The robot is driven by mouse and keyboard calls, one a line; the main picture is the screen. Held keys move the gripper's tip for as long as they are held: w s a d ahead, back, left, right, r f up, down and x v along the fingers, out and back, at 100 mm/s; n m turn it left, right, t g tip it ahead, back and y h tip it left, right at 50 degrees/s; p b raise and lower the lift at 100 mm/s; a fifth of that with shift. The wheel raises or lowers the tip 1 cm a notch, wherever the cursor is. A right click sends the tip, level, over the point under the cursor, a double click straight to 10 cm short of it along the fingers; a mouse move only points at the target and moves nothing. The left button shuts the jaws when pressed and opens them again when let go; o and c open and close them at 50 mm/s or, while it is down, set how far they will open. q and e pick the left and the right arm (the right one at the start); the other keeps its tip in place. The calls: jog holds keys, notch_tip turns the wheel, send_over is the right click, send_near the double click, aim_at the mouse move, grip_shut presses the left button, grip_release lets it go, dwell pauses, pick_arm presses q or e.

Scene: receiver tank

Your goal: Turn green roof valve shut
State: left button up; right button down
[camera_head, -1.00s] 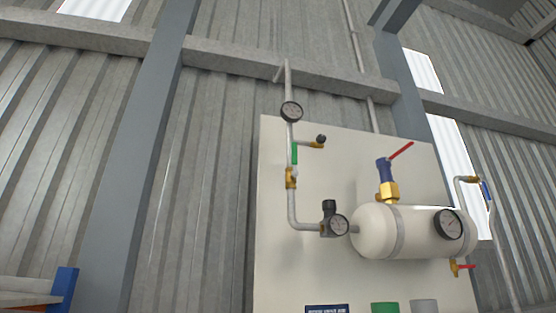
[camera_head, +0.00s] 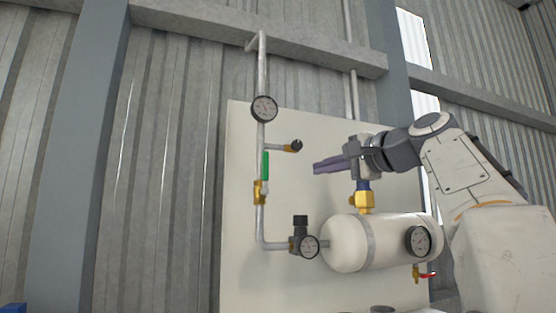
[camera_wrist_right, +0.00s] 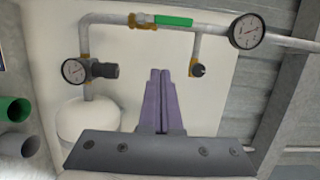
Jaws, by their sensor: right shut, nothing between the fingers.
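The green valve handle (camera_head: 265,165) lies along the vertical grey pipe above a brass valve body (camera_head: 260,192). In the right wrist view the green handle (camera_wrist_right: 174,21) is near the top, in line with its pipe. My right gripper (camera_head: 317,167) is shut and empty, its purple fingers pointing left toward the pipe, apart from the handle. In the right wrist view the closed fingers (camera_wrist_right: 159,76) point up toward the handle, with a gap between. My left gripper is not in view.
The white tank (camera_head: 375,240) sits below my right arm. A round gauge (camera_head: 264,108) is above the handle, and a brass side fitting with a black knob (camera_head: 296,145) sticks out right of the pipe. A regulator (camera_head: 301,235) and gauge are below.

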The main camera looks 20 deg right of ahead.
aim_at(265, 173)
jog(key=w+a+r+p, duration=0.1)
jog(key=w+a+p, duration=0.4)
jog(key=w, duration=0.4)
jog(key=shift+a, duration=0.7)
jog(key=shift+s+r, duration=0.1)
jog(key=shift+s, duration=0.05)
